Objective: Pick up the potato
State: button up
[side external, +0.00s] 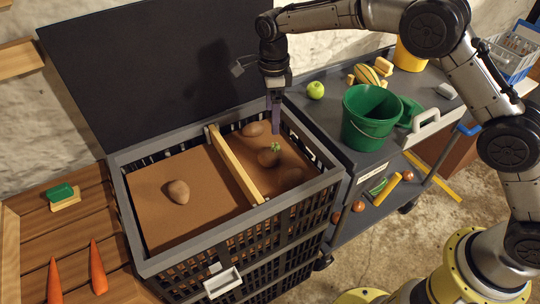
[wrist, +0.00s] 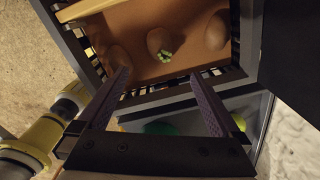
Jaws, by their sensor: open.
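A brown potato (side external: 178,191) lies on the soil in the left compartment of the black crate (side external: 208,252). In the right compartment lie a potato (side external: 252,129) at the back, a potato with green sprouts (side external: 266,160) in the middle and a darker potato (side external: 291,176) in front. The wrist view shows the sprouted potato (wrist: 158,38) between a plain one (wrist: 217,32) and a shaded one (wrist: 118,57). My gripper (side external: 275,130) points down over the right compartment, near the back and sprouted potatoes. In the wrist view its fingers (wrist: 162,77) are spread and empty.
A wooden bar (side external: 236,165) divides the crate, and its dark lid (side external: 150,75) stands open behind. A cart at right holds a green bucket (side external: 370,117) and a green apple (side external: 316,90). Two carrots (side external: 97,268) lie on the wooden table at left.

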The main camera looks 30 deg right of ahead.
send_over(270, 151)
jog(key=f, duration=0.8)
jog(key=shift+s, duration=0.3)
jog(key=shift+w+f, duration=0.2)
jog(key=shift+f, duration=2.95)
jog(key=c, duration=0.8)
jog(key=shift+c, duration=0.2)
jog(key=shift+r, duration=0.15)
